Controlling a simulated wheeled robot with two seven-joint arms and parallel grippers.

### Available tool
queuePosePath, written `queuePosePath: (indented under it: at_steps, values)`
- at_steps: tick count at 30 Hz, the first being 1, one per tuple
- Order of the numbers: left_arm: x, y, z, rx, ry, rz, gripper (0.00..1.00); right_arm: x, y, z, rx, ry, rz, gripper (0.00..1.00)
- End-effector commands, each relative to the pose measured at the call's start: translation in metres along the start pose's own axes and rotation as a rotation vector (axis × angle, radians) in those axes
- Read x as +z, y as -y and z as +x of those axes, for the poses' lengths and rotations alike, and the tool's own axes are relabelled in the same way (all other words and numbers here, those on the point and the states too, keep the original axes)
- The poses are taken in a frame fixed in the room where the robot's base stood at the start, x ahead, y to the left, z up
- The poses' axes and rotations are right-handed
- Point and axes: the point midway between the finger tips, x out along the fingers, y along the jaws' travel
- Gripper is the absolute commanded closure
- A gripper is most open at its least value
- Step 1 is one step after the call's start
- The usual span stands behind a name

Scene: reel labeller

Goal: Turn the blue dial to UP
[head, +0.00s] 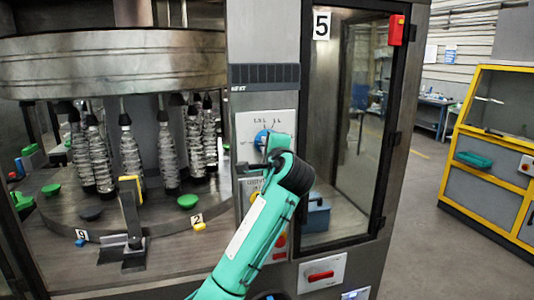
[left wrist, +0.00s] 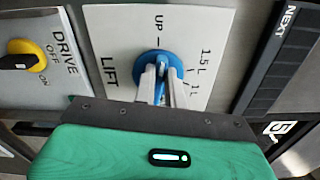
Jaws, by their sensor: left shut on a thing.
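The blue dial (head: 262,137) is on a white plate on the machine's front, left of the glass door. In the left wrist view the dial (left wrist: 150,58) sits beside the word LIFT, with UP printed above it and 1.5 L and 1 L to its right. My left gripper (left wrist: 161,85) is shut on the dial's raised grip, one finger on each side. In the head view my left gripper (head: 268,150) is at the dial and hides part of it. The fingers cover much of the grip, so I cannot tell its exact setting. My right gripper is not in view.
A yellow-and-black DRIVE switch (left wrist: 27,55) is left of the dial. A black ribbed strip marked NEXT (left wrist: 275,65) is to the right. A glass door (head: 345,120) stands right of the panel. A turntable with wrapped bottles (head: 130,155) is to the left.

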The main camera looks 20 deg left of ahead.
Motion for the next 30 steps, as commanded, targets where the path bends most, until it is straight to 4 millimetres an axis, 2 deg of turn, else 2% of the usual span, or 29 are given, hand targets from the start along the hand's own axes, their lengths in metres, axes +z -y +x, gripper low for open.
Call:
queuePosePath:
  at_steps: [3,11,27,28,30]
  values:
    - [-0.001,-0.005,0.000,0.004,0.000,-0.067,1.00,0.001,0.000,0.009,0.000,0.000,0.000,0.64]
    - [-0.001,-0.005,0.000,0.004,0.001,-0.155,1.00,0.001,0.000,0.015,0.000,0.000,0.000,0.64]
    - [-0.001,-0.005,0.000,0.005,0.000,-0.178,1.00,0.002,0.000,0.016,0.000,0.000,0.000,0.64]
    - [-0.001,-0.005,0.000,0.005,0.000,-0.178,0.84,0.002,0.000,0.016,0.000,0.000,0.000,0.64]
    - [-0.001,-0.005,0.000,0.005,0.000,-0.178,0.71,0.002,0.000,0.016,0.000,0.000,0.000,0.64]
